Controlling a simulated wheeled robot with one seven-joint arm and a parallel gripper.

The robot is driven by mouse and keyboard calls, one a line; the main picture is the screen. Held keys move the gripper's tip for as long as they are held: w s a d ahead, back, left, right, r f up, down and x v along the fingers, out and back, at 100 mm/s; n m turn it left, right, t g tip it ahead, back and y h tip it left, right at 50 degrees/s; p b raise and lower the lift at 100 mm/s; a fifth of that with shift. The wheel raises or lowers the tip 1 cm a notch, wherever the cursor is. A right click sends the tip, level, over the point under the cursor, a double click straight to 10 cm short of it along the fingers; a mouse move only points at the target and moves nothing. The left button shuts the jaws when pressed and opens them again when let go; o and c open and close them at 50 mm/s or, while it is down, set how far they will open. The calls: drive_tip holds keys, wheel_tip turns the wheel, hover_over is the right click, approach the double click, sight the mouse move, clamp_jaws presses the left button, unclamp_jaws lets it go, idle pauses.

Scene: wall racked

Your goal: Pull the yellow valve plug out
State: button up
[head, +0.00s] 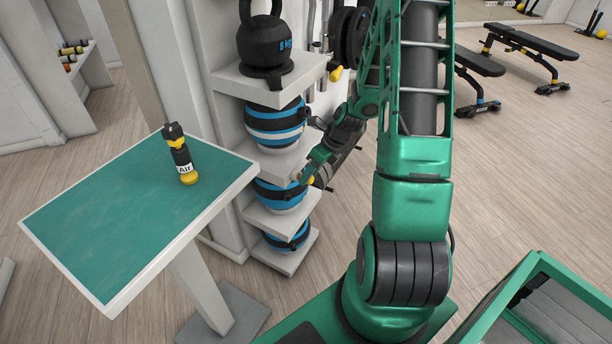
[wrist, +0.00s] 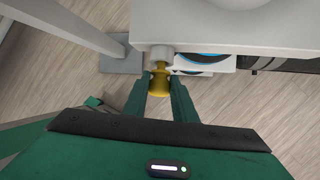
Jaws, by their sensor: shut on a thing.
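The yellow valve plug (wrist: 160,84) is a short, round knob in the wrist view, between my two fingers. My gripper (wrist: 161,76) is shut on it, one finger on each side. Beyond the plug a pale grey collar (wrist: 161,56) meets the edge of a white panel. How deep the plug sits in the collar cannot be told. In the head view my gripper (head: 303,178) is beside the rack, and a small bit of yellow (head: 310,181) shows at its tip.
A white shelf rack (head: 270,84) holds a black kettlebell (head: 265,42) and several blue-banded balls. A green-topped table (head: 110,215) carries a black and yellow bottle (head: 181,155) marked "Air". Benches (head: 530,42) stand at the back right. Open floor (head: 520,170) lies to the right.

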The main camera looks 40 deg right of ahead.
drive_tip(key=shift+s+d+r, duration=0.15)
drive_tip(key=shift+s+d, duration=0.15)
drive_tip(key=shift+s, duration=0.3)
drive_tip(key=shift+s+d+r, duration=0.1)
drive_tip(key=shift+s+d, duration=0.15)
drive_tip(key=shift+s, duration=0.35)
idle(0.7)
drive_tip(key=shift+s+d+r, duration=0.1)
drive_tip(key=shift+s+d, duration=0.1)
drive_tip(key=shift+s, duration=0.2)
drive_tip(key=shift+s+d+r, duration=0.1)
drive_tip(key=shift+s+d, duration=0.05)
drive_tip(key=shift+s, duration=0.25)
drive_tip(key=shift+r, duration=0.15)
wheel_tip(320, 180, up, 6)
drive_tip(key=shift+r, duration=0.25)
idle(0.9)
